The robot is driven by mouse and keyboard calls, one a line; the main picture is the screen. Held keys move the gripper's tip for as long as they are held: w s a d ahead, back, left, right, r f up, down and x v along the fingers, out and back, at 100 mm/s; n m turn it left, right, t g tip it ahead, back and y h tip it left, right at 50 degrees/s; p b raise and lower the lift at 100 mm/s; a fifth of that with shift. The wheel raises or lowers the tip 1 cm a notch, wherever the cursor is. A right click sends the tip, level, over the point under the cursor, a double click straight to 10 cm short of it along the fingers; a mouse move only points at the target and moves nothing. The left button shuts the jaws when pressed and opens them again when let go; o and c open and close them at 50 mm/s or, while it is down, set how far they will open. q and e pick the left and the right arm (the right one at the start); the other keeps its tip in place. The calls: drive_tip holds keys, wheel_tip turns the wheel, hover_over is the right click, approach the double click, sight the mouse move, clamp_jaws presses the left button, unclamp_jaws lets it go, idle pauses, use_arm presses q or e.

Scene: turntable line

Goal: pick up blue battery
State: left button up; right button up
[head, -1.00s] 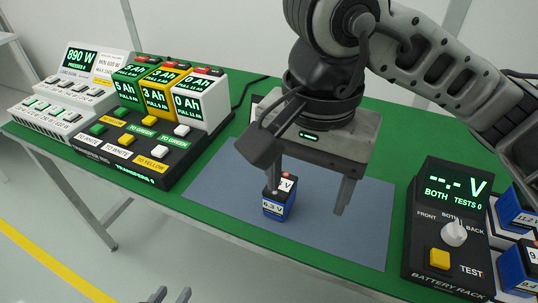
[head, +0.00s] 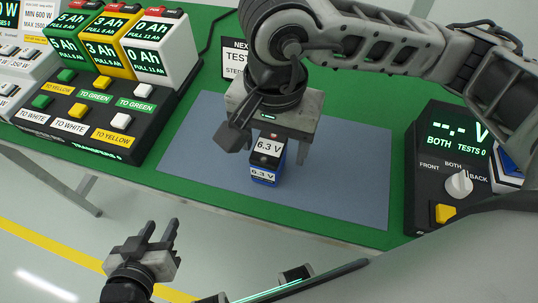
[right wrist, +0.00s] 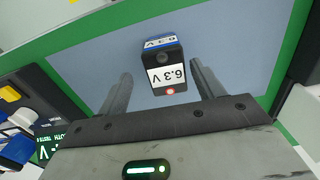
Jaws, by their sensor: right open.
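The blue battery (head: 263,171), with a black top and white 6.3 V labels, stands upright on the blue-grey mat (head: 345,185). In the right wrist view the battery (right wrist: 165,62) lies between the two fingers, with a gap on each side. My right gripper (head: 275,150) is open over the battery and hides part of its top in the head view. My left gripper (head: 161,232) is empty, its fingers apart, in front of the table's near edge.
The transfer box (head: 85,120) with coloured buttons and the ampere-hour blocks (head: 160,45) stand at left. The mat around the battery is clear.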

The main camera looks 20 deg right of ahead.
drive_tip(key=f, duration=0.5)
drive_tip(key=shift+w+a+f, duration=0.15)
drive_tip(key=shift+w+a, duration=0.1)
drive_tip(key=shift+a, duration=0.05)
drive_tip(key=c, duration=1.3)
